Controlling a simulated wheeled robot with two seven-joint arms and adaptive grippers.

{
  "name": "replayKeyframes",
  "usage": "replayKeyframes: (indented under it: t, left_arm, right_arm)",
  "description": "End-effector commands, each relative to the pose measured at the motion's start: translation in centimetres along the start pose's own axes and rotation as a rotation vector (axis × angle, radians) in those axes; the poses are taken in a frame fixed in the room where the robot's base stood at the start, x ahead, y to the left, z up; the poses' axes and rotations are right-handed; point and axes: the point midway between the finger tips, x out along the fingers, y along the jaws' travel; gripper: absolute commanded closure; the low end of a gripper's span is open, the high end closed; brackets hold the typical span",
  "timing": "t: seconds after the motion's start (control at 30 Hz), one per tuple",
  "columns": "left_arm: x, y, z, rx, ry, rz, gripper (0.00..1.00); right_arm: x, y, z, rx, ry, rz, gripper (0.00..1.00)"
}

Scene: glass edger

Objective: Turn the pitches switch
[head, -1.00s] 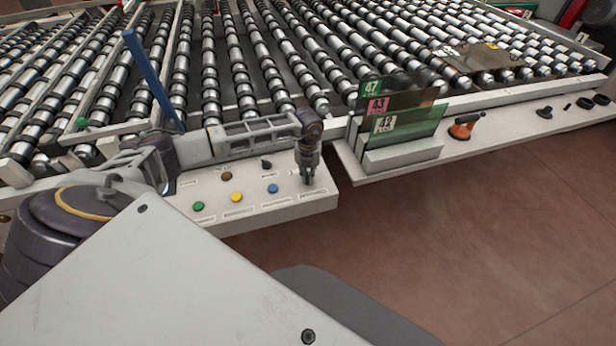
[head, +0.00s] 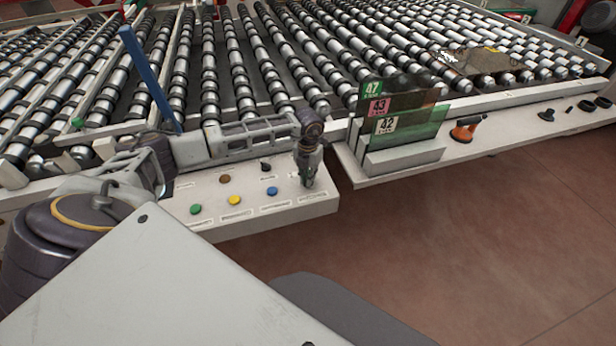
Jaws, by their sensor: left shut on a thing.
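The white control panel (head: 265,222) lies at the end of the roller table. My left gripper (head: 309,184) points down at the panel's right end, right of the small black switch (head: 265,167). It is shut on a small switch there, which the fingers hide almost wholly. The panel labels are too small to read, so I cannot confirm the pitches label. My right gripper is not in view.
Green (head: 196,209), yellow (head: 234,200), blue (head: 272,191) and brown (head: 225,179) buttons sit left of my gripper. Coloured glass panes (head: 415,122) stand in a rack on the shelf at right. An orange-and-black tool (head: 466,129) lies beyond. A blue bar (head: 148,75) rises at left.

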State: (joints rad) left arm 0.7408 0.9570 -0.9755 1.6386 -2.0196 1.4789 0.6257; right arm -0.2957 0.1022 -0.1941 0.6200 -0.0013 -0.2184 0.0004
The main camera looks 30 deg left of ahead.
Motion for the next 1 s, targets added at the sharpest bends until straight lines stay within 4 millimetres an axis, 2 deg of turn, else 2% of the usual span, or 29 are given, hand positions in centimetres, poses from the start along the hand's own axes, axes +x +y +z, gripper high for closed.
replayKeyframes:
  t: [0.13,0.17,0.3,0.73,1.0]
  left_arm:
    - [-0.2,0.0,0.1,0.001,-0.004,0.000,1.00]
    - [-0.2,0.0,0.1,0.001,-0.004,0.000,0.85]
    - [-0.1,0.0,0.1,0.000,-0.003,0.000,0.68]
    - [-0.3,0.0,0.0,-0.001,-0.001,0.000,0.68]
    - [-2.5,0.0,0.1,-0.001,-0.003,0.001,0.68]
  right_arm:
    - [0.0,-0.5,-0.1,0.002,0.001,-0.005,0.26]
    - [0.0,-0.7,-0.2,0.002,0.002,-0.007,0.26]
    - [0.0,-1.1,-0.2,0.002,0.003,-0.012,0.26]
    - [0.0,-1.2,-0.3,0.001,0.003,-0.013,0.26]
    - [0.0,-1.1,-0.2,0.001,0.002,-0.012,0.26]
